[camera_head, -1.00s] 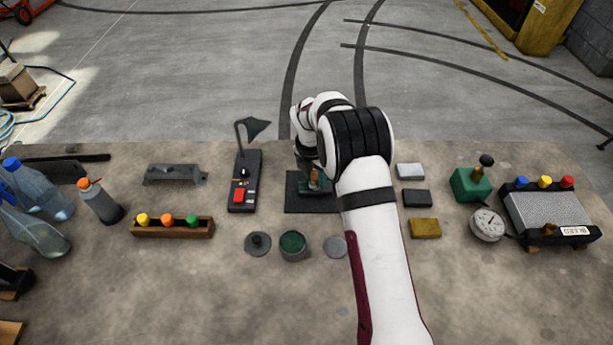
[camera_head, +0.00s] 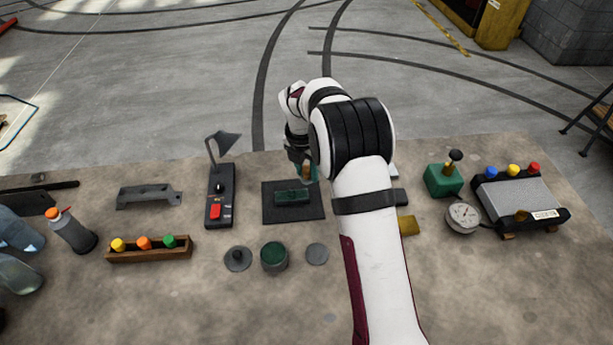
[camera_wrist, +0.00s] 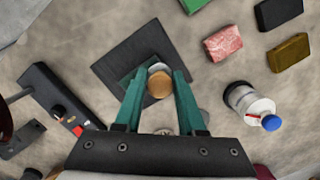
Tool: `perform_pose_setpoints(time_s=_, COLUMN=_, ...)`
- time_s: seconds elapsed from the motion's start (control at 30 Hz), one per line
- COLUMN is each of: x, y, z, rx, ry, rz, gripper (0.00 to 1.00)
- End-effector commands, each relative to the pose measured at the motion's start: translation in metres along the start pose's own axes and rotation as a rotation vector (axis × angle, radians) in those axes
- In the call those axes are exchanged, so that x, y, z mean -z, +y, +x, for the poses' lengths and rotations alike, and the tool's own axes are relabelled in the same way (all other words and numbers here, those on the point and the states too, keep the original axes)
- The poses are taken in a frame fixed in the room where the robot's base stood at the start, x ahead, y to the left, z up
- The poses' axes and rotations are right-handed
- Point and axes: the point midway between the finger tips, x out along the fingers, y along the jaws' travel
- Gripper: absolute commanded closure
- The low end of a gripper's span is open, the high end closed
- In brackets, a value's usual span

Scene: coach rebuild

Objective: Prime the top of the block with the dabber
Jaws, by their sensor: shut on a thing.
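The block (camera_head: 293,197) is a low dark green piece lying on a black mat (camera_head: 270,213) at mid-table. My gripper (camera_head: 304,172) is at the far right end of the block in the head view, partly hidden by my arm. It is shut on the dabber (camera_head: 306,174), whose brownish handle shows between the fingers. In the wrist view the dabber's round wooden end (camera_wrist: 159,84) sits between two teal fingers, above the mat (camera_wrist: 118,66). The dabber hides part of the block. I cannot tell whether its tip touches the block.
An open green pot (camera_head: 274,257) stands in front of the mat between two grey discs. A lamp stand with a red switch (camera_head: 215,211) is left of the mat. A mustard block (camera_head: 408,226) is partly behind my arm. A white blue-capped container (camera_wrist: 250,105) shows in the wrist view.

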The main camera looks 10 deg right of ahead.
Motion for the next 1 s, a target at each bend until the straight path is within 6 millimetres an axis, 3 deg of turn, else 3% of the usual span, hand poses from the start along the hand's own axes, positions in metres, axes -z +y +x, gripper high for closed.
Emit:
perform_pose_setpoints(time_s=0.3, x=-0.003, y=0.000, z=-0.024, rx=0.000, ry=0.000, rz=0.000, gripper=1.00)
perform_pose_setpoints(time_s=0.83, x=-0.004, y=0.000, z=-0.025, rx=0.000, ry=0.000, rz=0.002, gripper=1.00)
perform_pose_setpoints(time_s=1.0, x=-0.001, y=-0.010, z=-0.042, rx=0.024, ry=0.007, rz=0.188, gripper=1.00)
